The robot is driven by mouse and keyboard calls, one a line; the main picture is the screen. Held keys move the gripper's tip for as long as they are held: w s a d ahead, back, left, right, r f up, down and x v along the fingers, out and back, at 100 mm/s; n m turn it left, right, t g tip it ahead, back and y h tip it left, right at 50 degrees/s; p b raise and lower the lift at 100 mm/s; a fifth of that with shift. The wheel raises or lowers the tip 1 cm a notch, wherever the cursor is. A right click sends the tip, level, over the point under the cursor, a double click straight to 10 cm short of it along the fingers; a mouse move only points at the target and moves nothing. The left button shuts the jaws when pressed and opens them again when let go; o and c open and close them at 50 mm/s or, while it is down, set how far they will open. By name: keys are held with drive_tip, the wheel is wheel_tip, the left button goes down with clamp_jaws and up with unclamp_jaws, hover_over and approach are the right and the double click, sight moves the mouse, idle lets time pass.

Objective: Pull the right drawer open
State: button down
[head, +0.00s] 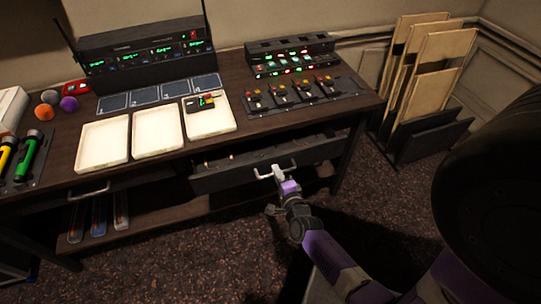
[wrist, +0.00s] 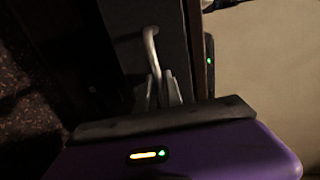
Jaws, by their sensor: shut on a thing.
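The right drawer (head: 225,179) stands partly pulled out from under the desk top. A strip of its dark inside shows behind its front, with small pale items in it. Its pale metal handle (head: 259,175) is on the front face. My gripper (head: 277,173) is at the handle, with its fingers closed on it. In the wrist view the handle (wrist: 150,40) runs down between the two fingertips of my gripper (wrist: 162,88). The part of the handle between the fingers is hidden.
The desk (head: 60,150) holds white trays (head: 103,145), a radio unit (head: 140,55) and switch panels (head: 290,93). A left drawer handle (head: 90,190) shows at the left. A rack of boards (head: 425,130) stands on the right. The carpet (head: 190,260) in front is clear.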

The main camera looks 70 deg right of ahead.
drive_tip(key=f+v, duration=0.2)
drive_tip(key=v, duration=0.7)
drive_tip(key=f+v, duration=0.1)
drive_tip(key=v, duration=0.8)
drive_tip(key=shift+s+a+f, duration=0.2)
drive_tip(key=shift+a+f, duration=0.2)
drive_tip(key=c, duration=1.5)
unclamp_jaws()
drive_tip(key=shift+s, duration=0.1)
drive_tip(key=b+v, duration=0.1)
drive_tip(key=v, duration=0.6)
drive_tip(key=shift+s+a, duration=0.15)
drive_tip(key=shift+a, duration=0.1)
